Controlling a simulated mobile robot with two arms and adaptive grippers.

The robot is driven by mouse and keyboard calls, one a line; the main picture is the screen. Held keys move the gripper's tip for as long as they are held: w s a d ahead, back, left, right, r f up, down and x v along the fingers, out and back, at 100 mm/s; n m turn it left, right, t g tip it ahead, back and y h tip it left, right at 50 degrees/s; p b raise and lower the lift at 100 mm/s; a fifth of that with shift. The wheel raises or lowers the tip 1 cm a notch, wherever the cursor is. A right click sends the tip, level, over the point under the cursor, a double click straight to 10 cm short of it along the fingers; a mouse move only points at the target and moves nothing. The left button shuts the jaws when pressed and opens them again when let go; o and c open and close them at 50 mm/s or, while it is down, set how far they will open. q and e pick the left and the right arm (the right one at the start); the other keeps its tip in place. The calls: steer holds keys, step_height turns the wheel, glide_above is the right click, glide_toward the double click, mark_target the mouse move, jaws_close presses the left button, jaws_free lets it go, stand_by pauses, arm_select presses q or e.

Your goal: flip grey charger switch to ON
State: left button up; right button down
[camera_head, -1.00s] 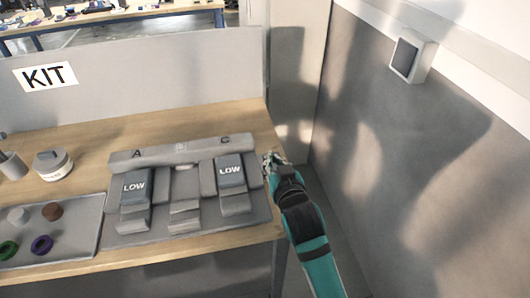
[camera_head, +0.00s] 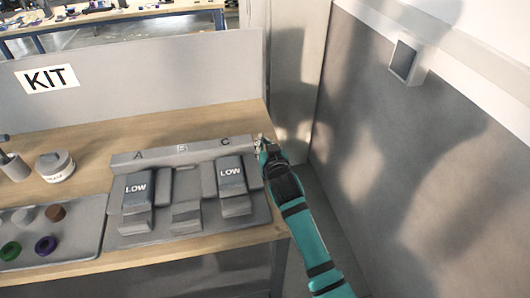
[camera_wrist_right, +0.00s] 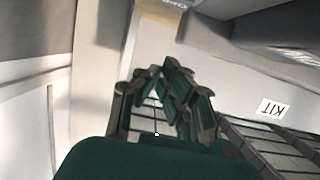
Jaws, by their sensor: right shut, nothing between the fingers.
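The grey charger (camera_head: 155,157) lies on the wooden table in the head view, with bays marked A, B and C along its raised back bar. Grey blocks marked LOW sit in bay A (camera_head: 137,189) and bay C (camera_head: 231,173); the middle bay has none. My left gripper is not in view.
A grey tray (camera_head: 85,213) with several coloured rings and pucks lies left of the charger. A round white container (camera_head: 55,166) stands behind it. A low panel with a KIT sign (camera_head: 47,79) closes the table's back. A wall box (camera_head: 407,62) hangs at right.

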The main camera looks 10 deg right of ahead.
steer(key=shift+s+f, duration=0.2)
steer(key=shift+f, duration=1.75)
